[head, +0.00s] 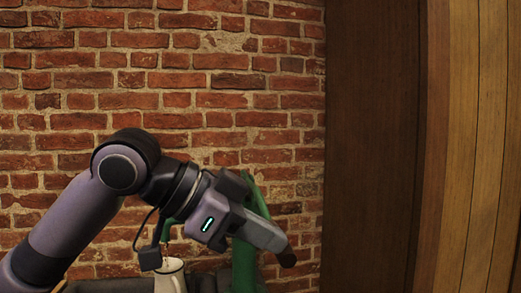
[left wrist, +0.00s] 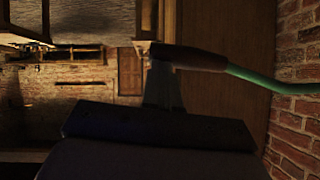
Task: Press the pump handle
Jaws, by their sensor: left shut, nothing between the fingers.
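The green pump (head: 243,262) stands before the brick wall in the head view, partly hidden behind my left gripper (head: 278,243). The pump handle's dark brown grip (head: 287,259) shows just below the gripper's tip. In the left wrist view the brown grip (left wrist: 200,59) joins a curved green rod (left wrist: 275,82) that runs to the right. My left gripper (left wrist: 161,68) is shut and empty, its fingertips at the grip's end. They overlap the grip in view; I cannot tell whether they touch it. My right gripper is in neither view.
A pale jug (head: 170,277) stands under the pump's green spout at the bottom of the head view. The brick wall (head: 150,75) is close behind the pump. Dark wooden panelling (head: 372,140) fills the right side.

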